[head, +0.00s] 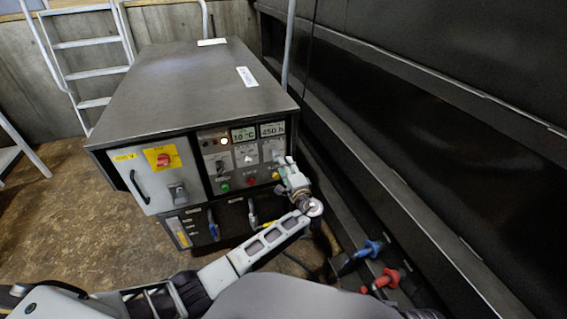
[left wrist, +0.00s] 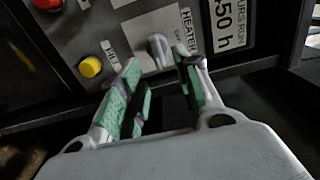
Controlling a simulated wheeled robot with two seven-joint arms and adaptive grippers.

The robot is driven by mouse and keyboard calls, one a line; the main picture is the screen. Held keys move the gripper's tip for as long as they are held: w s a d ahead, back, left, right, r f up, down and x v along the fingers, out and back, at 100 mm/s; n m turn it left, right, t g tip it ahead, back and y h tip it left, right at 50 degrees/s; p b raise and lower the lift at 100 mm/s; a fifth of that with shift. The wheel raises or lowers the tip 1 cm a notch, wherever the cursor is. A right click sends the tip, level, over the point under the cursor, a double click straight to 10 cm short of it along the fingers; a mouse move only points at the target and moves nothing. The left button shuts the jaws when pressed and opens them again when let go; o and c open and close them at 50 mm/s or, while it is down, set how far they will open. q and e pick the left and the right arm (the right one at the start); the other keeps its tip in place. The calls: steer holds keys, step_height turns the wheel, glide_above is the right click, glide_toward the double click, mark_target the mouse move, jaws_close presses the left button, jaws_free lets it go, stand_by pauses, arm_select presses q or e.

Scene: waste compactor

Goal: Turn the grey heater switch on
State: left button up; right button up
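The grey heater switch (left wrist: 157,48) is a small knob on a pale plate with a HEATER label (left wrist: 188,24), on the machine's control panel. I cannot tell its on or off position. My left gripper (left wrist: 158,60) is open, with its green-padded fingertips on either side of the switch. Whether they touch it is unclear. In the head view my left gripper (head: 284,163) is at the right end of the panel and mostly hides the switch. My right gripper is not in view.
A yellow button (left wrist: 90,67) and a red button (left wrist: 47,4) are near the fingers. The panel also has displays (head: 244,134) and a red main switch (head: 163,160). A dark wall (head: 440,130) stands close on the right, with blue (head: 373,248) and red (head: 388,278) handles low down.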

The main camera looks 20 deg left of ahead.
arm_select(q)
steer(key=v, duration=0.7)
steer(key=shift+w+r, duration=0.1)
stand_by(0.5)
arm_select(e)
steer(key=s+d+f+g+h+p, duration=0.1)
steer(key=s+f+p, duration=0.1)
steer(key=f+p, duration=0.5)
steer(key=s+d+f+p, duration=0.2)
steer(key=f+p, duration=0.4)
steer(key=p, duration=0.4)
arm_select(q)
step_height(320, 180, up, 34)
steer(key=p, duration=1.7)
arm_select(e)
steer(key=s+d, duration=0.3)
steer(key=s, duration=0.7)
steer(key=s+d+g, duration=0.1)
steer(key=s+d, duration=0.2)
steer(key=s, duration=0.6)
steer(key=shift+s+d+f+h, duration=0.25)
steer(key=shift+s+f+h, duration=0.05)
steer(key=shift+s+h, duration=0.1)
